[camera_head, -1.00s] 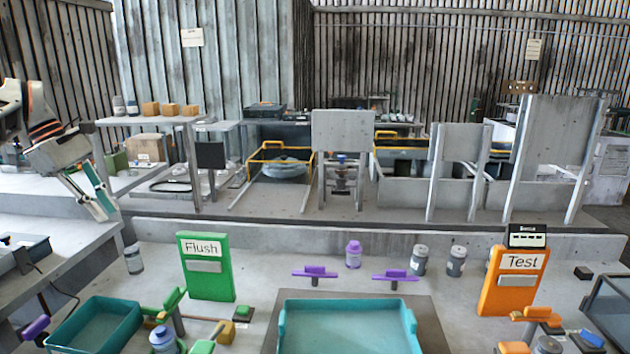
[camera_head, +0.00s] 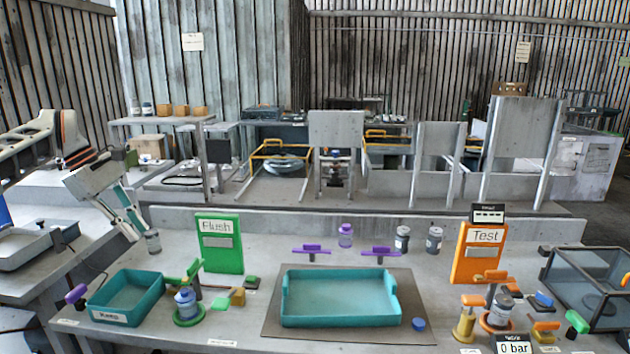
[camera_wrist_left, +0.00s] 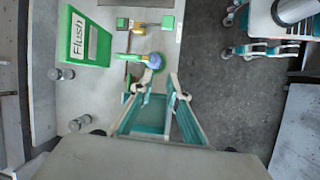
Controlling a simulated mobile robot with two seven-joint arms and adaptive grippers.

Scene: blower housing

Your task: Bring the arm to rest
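My left arm comes in from the left in the head view, reaching over the left end of the bench. Its gripper (camera_head: 138,232) points down and appears beside a small grey bottle (camera_head: 153,242) left of the green Flush board (camera_head: 219,243). In the left wrist view the two fingers of the gripper (camera_wrist_left: 158,86) are apart at the tips, with nothing held between them. The bottle (camera_wrist_left: 62,74) stands clear of the fingers there. My right gripper does not show clearly in either view.
A large teal tray (camera_head: 340,323) lies mid-bench. The orange Test board (camera_head: 478,253) and a glass-sided box (camera_head: 590,280) are at right.

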